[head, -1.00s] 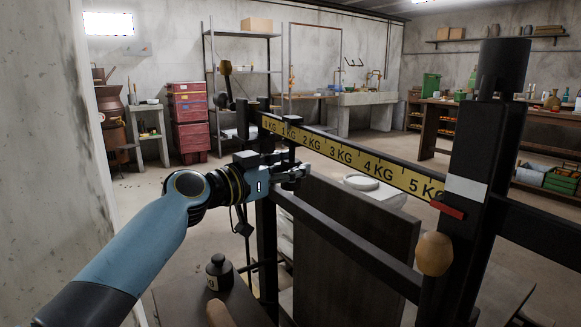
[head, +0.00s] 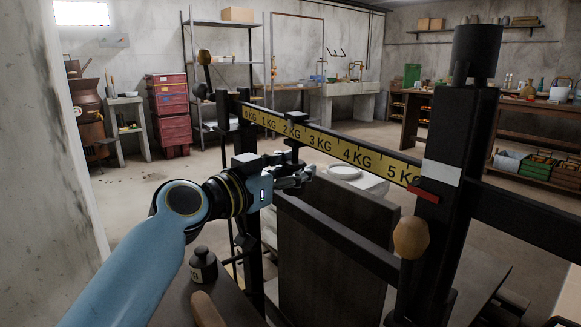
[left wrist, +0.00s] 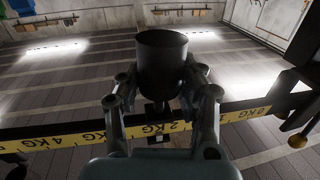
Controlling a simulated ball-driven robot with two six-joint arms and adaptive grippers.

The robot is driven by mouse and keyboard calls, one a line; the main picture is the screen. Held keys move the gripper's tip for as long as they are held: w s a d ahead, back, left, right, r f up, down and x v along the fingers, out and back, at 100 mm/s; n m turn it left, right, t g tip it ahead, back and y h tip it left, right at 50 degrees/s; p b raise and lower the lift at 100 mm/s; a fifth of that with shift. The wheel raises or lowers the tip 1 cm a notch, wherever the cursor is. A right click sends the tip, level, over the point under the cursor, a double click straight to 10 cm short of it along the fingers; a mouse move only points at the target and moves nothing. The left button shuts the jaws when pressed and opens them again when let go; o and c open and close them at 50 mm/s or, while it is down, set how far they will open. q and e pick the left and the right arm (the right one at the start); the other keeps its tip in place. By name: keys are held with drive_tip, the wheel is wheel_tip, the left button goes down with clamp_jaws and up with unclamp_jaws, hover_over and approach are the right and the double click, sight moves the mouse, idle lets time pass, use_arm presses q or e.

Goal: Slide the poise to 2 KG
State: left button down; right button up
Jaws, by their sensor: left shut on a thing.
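The poise (head: 297,117) sits on the beam, its dark top just above the 2 KG label of the yellow scale strip (head: 346,152). In the left wrist view, its dark cylinder (left wrist: 162,62) stands between my fingers, and its lower part meets the strip (left wrist: 60,140) by the 2 KG label. My left gripper (head: 303,176) is shut on the poise, just under the beam in the head view. The fingers partly hide the poise there, so its exact reading is hard to tell. My right gripper is not in view.
A thick black post (head: 456,180) with a red pointer (head: 423,194) and a wooden knob (head: 411,237) stands at the right. A dark weight (head: 203,266) stands below my left arm. A dark panel (head: 335,245) is below the beam.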

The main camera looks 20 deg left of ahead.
use_arm(q)
drive_tip(key=c, duration=0.8)
unclamp_jaws()
drive_tip(key=shift+o, duration=0.2)
drive_tip(key=shift+s+a, duration=0.1)
drive_tip(key=v, duration=1.1)
drive_tip(key=shift+s, duration=0.35)
drive_tip(key=shift+a, duration=0.1)
